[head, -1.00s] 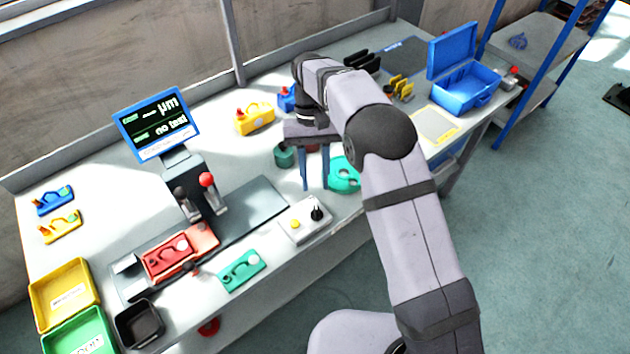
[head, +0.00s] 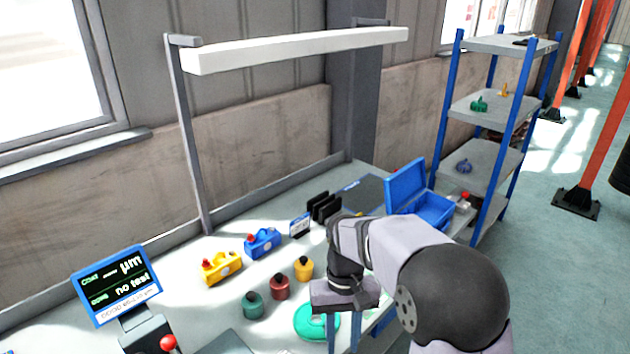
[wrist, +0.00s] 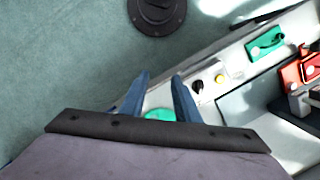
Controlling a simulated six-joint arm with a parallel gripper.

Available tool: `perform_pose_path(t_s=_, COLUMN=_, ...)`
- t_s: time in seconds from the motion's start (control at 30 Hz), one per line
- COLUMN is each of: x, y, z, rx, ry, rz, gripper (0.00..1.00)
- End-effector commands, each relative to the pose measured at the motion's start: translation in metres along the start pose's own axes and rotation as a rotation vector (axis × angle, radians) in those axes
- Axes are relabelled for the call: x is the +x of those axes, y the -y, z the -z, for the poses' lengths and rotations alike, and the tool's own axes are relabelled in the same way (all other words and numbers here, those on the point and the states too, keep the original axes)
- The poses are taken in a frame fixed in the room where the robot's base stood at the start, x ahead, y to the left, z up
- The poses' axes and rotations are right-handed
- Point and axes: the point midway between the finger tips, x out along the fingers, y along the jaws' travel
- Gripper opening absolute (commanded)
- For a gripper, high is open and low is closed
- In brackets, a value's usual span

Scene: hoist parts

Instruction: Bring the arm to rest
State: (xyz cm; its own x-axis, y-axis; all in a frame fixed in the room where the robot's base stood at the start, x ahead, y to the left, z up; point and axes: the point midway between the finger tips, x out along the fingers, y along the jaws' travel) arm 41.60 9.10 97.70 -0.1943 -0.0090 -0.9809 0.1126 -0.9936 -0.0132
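My gripper (head: 343,333) points down near the front edge of the workbench, beside a round green part (head: 314,320). In the wrist view its two blue fingers (wrist: 160,80) stand apart with nothing between them, so it is open and empty. The green part shows partly behind the fingers in the wrist view (wrist: 160,115). The fingertips are cut off by the lower edge of the head view. I cannot tell their exact height over the bench.
Dark green (head: 252,305), red (head: 280,287) and yellow (head: 304,268) pots stand left of my gripper. Behind are yellow (head: 221,267) and blue (head: 262,243) parts, and an open blue case (head: 425,207). A monitor (head: 116,285) stands left. A shelf rack (head: 487,105) stands right.

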Motion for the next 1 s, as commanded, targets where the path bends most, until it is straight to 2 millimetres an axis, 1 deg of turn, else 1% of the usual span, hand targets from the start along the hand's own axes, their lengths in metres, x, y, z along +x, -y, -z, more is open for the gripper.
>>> perform_pose_path(t_s=0.03, x=0.000, y=-0.013, z=-0.015, rx=0.016, ry=-0.021, rz=0.003, gripper=0.29)
perform_pose_path(t_s=0.2, x=0.011, y=-0.044, z=-0.060, rx=0.057, ry=-0.093, rz=0.006, gripper=0.29)
perform_pose_path(t_s=0.3, x=0.021, y=-0.058, z=-0.086, rx=0.078, ry=-0.128, rz=0.005, gripper=0.29)
perform_pose_path(t_s=0.4, x=0.031, y=-0.067, z=-0.107, rx=0.092, ry=-0.157, rz=0.002, gripper=0.29)
perform_pose_path(t_s=0.5, x=0.039, y=-0.072, z=-0.123, rx=0.103, ry=-0.178, rz=-0.001, gripper=0.29)
perform_pose_path(t_s=0.6, x=0.045, y=-0.075, z=-0.133, rx=0.109, ry=-0.191, rz=-0.002, gripper=0.29)
perform_pose_path(t_s=0.7, x=0.048, y=-0.076, z=-0.138, rx=0.112, ry=-0.197, rz=-0.003, gripper=0.29)
perform_pose_path(t_s=1.0, x=0.049, y=-0.076, z=-0.139, rx=0.112, ry=-0.197, rz=-0.003, gripper=0.29)
